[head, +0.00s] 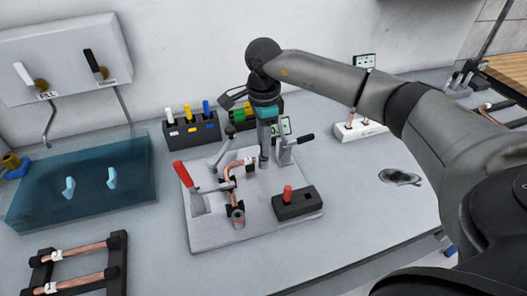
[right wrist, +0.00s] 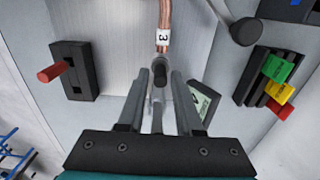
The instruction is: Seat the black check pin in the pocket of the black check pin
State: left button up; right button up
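My right gripper (head: 265,157) points straight down over the right part of the fixture plate (head: 210,237). In the right wrist view its fingers (right wrist: 160,75) stand apart. A short dark rod-like piece (right wrist: 160,73) shows between the fingertips, at the end of the copper tube (right wrist: 163,35) labelled 3. I cannot tell whether it is the black check pin or a clamp tip; it does not look gripped. A black block (head: 298,205) with a red pin (head: 288,192) sits at the plate's front right. I cannot make out a black pin in it. My left gripper is out of view.
A red-handled clamp (head: 197,203) stands at the plate's left, a black-handled clamp (head: 287,153) right of my gripper. Racks with coloured pieces (head: 190,130) stand behind. A blue tray (head: 80,192) is at left. The table right of the plate is mostly clear.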

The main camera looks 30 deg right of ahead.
grip_shut()
dwell(0.4)
